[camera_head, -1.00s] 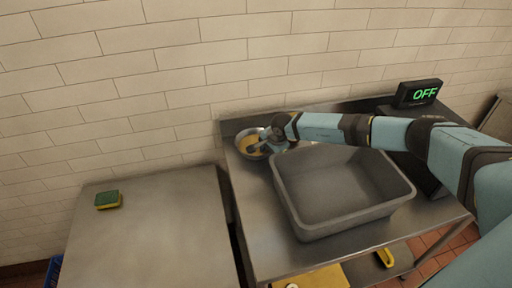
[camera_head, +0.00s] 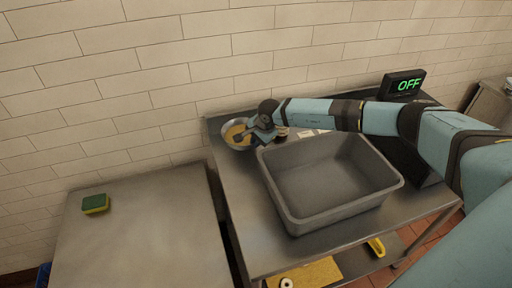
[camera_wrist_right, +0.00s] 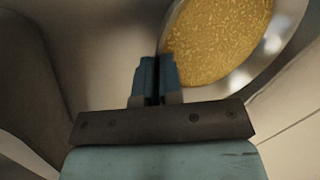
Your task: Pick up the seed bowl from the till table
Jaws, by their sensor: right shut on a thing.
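The seed bowl (camera_head: 240,132) is a round metal bowl with yellow seeds, at the back left corner of the till table (camera_head: 243,215). My right gripper (camera_head: 252,133) reaches over from the right and is shut on the bowl's near right rim. In the right wrist view the fingers (camera_wrist_right: 155,75) are closed together at the rim of the bowl (camera_wrist_right: 225,40), and the seeds fill most of its inside. I cannot tell whether the bowl's base still touches the table. My left gripper is not in view.
A large empty grey tub (camera_head: 290,210) stands on the till table just in front of my right arm. A separate metal table (camera_head: 140,235) at left holds a green and yellow sponge (camera_head: 95,204). A tiled wall is behind.

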